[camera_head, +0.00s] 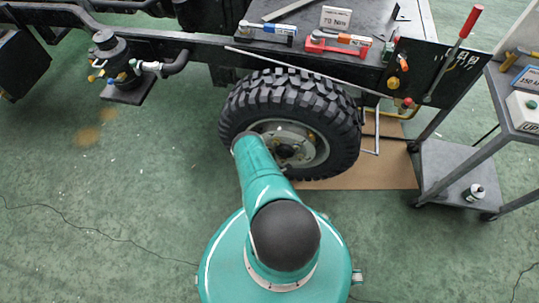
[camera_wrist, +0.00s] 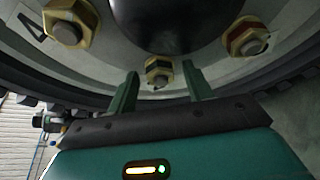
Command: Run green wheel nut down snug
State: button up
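In the wrist view my gripper (camera_wrist: 159,82) has its two green fingers spread apart below the wheel hub. A brass-coloured hex nut (camera_wrist: 158,68) with a dark band shows in the gap between the fingertips, with no clear contact. A second brass nut (camera_wrist: 68,24) is at upper left, and another nut (camera_wrist: 246,38) with a reddish band is at upper right. I cannot clearly tell which nut is the green one. In the head view the wheel (camera_head: 290,88) is on the chassis, and my arm reaches its hub; the gripper itself is hidden there.
The wheel's tyre stands over a brown mat (camera_head: 385,172). A chassis-top bench (camera_head: 378,22) holds tools and a torque sign (camera_head: 335,18). A grey cart (camera_head: 460,165) stands at right with a bottle (camera_head: 473,193).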

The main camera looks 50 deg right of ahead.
jog(key=v, duration=1.3)
jog(key=shift+s+a+r, duration=0.15)
jog(key=shift+a, duration=0.2)
